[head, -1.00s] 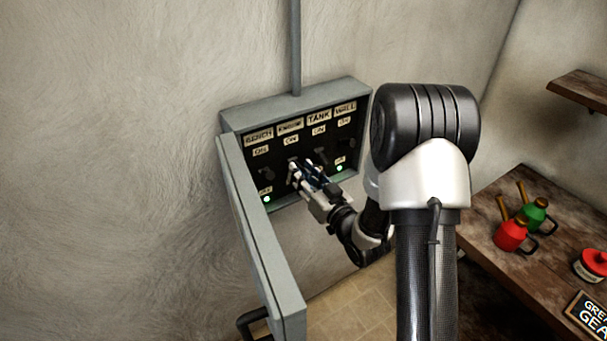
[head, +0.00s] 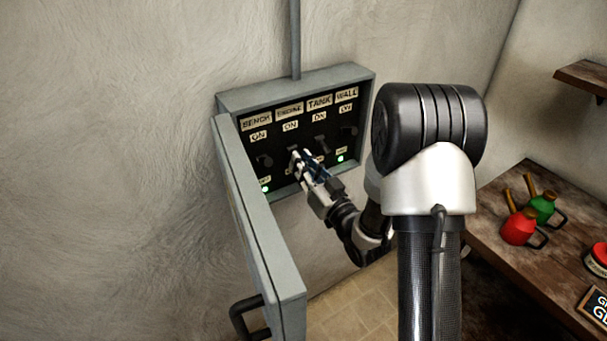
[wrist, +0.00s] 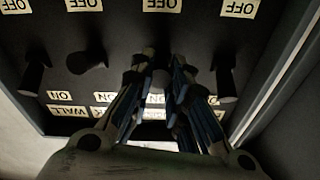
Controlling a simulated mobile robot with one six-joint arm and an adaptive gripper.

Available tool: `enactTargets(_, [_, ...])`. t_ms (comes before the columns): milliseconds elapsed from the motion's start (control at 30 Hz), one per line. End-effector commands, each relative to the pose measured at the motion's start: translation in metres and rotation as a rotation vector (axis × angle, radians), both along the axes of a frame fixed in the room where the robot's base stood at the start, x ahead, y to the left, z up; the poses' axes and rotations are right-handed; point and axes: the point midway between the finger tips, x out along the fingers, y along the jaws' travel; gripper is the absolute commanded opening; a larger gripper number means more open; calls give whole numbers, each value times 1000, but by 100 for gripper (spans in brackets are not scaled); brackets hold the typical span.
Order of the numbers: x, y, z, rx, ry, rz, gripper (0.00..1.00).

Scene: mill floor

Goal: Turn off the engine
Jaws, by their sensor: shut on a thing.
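A grey switch box (head: 294,80) on the wall holds a black panel with levers labelled BENCH, ENGINE, TANK and WALL. The ENGINE label (head: 289,110) is second from the left. My gripper (head: 303,160) is at the lever below it, hiding most of that lever. In the wrist view, which shows the panel upside down, my gripper (wrist: 162,82) is shut on the engine lever (wrist: 160,84). The tank lever (wrist: 90,61) and the wall lever (wrist: 33,74) are to its left, the bench lever (wrist: 226,80) to its right. The engine lever's exact position is hard to tell.
The box's grey door (head: 255,235) hangs open on the left, near my gripper. Green lamps (head: 340,158) glow under BENCH and WALL. A wooden bench (head: 500,245) with a red can (head: 518,228) and a green can (head: 543,207) stands right.

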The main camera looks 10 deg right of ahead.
Motion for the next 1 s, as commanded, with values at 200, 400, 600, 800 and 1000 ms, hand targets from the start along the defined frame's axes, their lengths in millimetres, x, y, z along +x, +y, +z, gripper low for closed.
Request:
enactTargets(200, [2,0,-12,25,-83,1,0])
enactTargets(400, [3,1,-17,52,-166,0,0])
enactTargets(600, [5,2,-20,79,-248,1,0])
enactTargets(800, [5,2,-18,87,-275,0,0])
enactTargets(1000, [5,2,-17,88,-274,1,0])
